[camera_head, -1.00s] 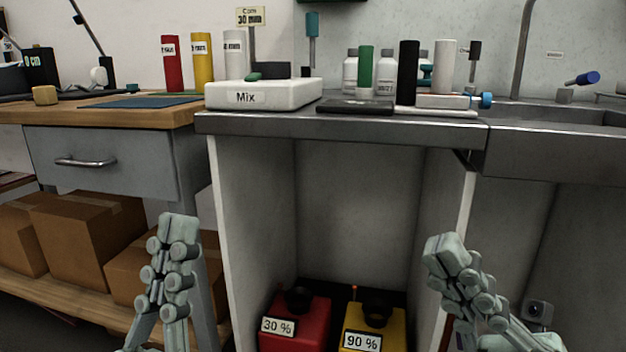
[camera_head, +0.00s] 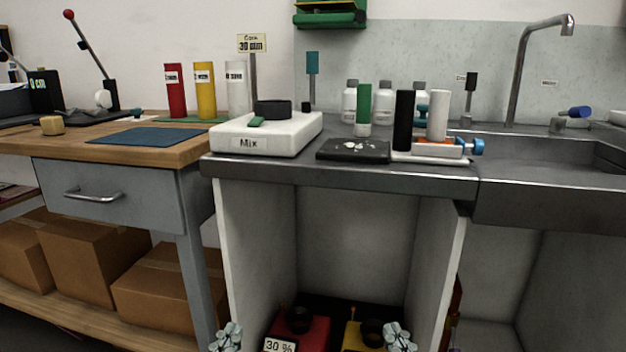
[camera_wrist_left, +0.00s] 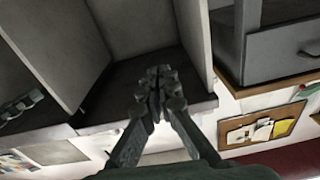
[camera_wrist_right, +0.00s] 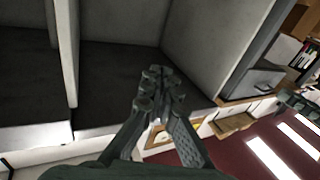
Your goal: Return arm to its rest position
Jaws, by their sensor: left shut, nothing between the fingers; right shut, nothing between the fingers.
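My left gripper (camera_head: 228,338) shows only its tip at the bottom edge of the head view, in front of the cabinet's left side wall. The left wrist view shows its fingers together and empty (camera_wrist_left: 160,92). Most of both arms is out of the head view.
A steel counter (camera_head: 340,171) with a sink (camera_head: 550,152) carries a white Mix device (camera_head: 270,135), a black plate (camera_head: 353,150) and several cylinders. A wooden bench (camera_head: 60,143) with a drawer stands left. A red canister (camera_head: 310,330) stands in the open cabinet.

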